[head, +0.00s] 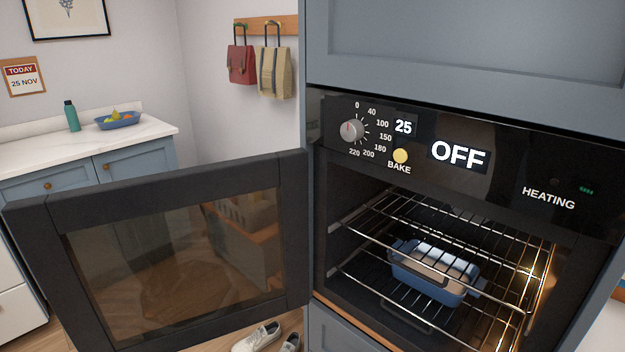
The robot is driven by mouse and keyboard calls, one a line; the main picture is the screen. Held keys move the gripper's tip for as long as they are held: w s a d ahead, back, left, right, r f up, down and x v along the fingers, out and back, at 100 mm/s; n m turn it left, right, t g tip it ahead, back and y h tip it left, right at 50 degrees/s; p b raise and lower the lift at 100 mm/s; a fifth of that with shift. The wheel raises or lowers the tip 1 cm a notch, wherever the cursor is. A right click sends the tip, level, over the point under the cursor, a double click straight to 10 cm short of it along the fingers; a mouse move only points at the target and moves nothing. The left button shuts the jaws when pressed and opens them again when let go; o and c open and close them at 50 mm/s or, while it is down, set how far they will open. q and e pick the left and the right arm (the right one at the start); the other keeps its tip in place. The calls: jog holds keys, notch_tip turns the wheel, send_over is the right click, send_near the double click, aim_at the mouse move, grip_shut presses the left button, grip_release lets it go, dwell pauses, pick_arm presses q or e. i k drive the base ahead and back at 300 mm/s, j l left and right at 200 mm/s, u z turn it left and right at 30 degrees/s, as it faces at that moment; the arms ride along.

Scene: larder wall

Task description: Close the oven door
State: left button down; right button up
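The oven (480,150) is built into a tall blue-grey cabinet on the right. Its black-framed glass door (170,175) stands wide open, hinged at the oven's left side and swung out to the left. Inside, a blue dish (432,268) with pale contents sits on a lower wire rack (450,318). The panel reads OFF, 25 and BAKE, with a round dial (352,131). Neither of my grippers shows in the head view.
A white counter (60,150) behind the door holds a green bottle (72,116) and a blue fruit bowl (118,121). Shoes (257,337) lie on the floor below the door. Two bags (275,73) hang on a wall rail.

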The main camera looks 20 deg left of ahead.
aim_at(178, 260)
jog(key=k, duration=0.9)
jog(key=k+z, duration=0.1)
jog(key=z, duration=0.35)
jog(key=k+z, duration=0.15)
jog(key=z, duration=0.35)
jog(key=k+z, duration=0.1)
jog(key=z, duration=0.35)
jog(key=j, duration=0.45)
jog(key=k+j+z, duration=0.1)
jog(key=j, duration=0.35)
jog(key=k+j, duration=0.1)
jog(key=j, duration=0.35)
jog(key=j+z, duration=0.1)
jog(key=j, duration=0.35)
jog(key=k+j, duration=0.15)
jog(key=j, duration=0.25)
jog(key=k+j, duration=0.1)
jog(key=j, duration=0.4)
jog(key=k+j, duration=0.1)
jog(key=j, duration=0.45)
jog(key=k+j, duration=0.1)
jog(key=j, duration=0.4)
jog(key=k+j, duration=0.1)
jog(key=j, duration=0.4)
jog(key=k+j, duration=0.1)
jog(key=j, duration=0.45)
jog(key=z, duration=0.05)
